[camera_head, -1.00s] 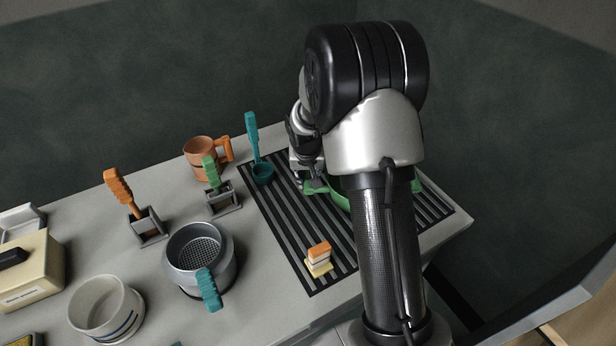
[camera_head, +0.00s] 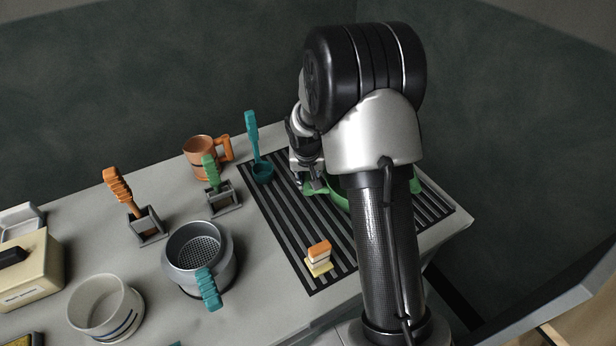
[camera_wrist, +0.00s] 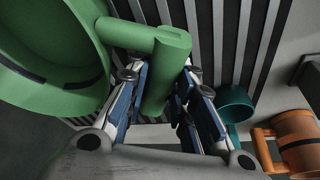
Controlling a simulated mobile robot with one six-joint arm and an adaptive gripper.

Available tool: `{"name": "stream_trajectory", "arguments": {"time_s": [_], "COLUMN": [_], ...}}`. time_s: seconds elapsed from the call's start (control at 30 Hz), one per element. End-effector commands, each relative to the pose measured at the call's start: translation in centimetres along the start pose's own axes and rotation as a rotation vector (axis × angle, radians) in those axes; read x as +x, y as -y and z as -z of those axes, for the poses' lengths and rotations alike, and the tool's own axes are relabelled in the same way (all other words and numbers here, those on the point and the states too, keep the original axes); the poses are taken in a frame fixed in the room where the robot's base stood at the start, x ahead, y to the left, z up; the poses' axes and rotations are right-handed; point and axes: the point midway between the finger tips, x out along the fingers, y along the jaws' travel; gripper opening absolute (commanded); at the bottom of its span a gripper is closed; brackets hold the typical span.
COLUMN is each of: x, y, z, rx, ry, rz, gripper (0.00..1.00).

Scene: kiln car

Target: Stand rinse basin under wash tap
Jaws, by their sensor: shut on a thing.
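The green rinse basin (camera_head: 337,194) is on the black-striped drain mat (camera_head: 285,222), mostly hidden behind my arm in the head view. In the wrist view the basin (camera_wrist: 50,50) fills the upper left, with a T-shaped green handle (camera_wrist: 168,65) on its side. My gripper (camera_head: 311,184) is at the basin's left side in the head view. In the wrist view its blue-padded fingers (camera_wrist: 165,88) are shut on the handle's crossbar. I cannot tell whether the basin touches the mat. I can make out no wash tap; my arm covers part of the mat.
A teal ladle (camera_head: 263,172) and an orange mug (camera_head: 200,158) stand left of the gripper. A sponge-like block (camera_head: 319,258) lies on the mat's front. Green and orange-handled tools in holders, a grey strainer pot (camera_head: 197,255) and a white bowl (camera_head: 104,306) occupy the left counter.

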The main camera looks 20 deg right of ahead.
Motion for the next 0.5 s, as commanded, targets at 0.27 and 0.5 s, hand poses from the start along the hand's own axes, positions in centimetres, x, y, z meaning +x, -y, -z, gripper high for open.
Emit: {"name": "stream_trajectory", "arguments": {"time_s": [0.27, 0.5], "x": [0.17, 0.19], "y": [0.01, 0.01], "z": [-0.01, -0.04], "rx": [-0.001, -0.001], "ry": [-0.001, 0.000], "rz": [0.000, 0.000], "gripper": [0.29, 0.45]}}
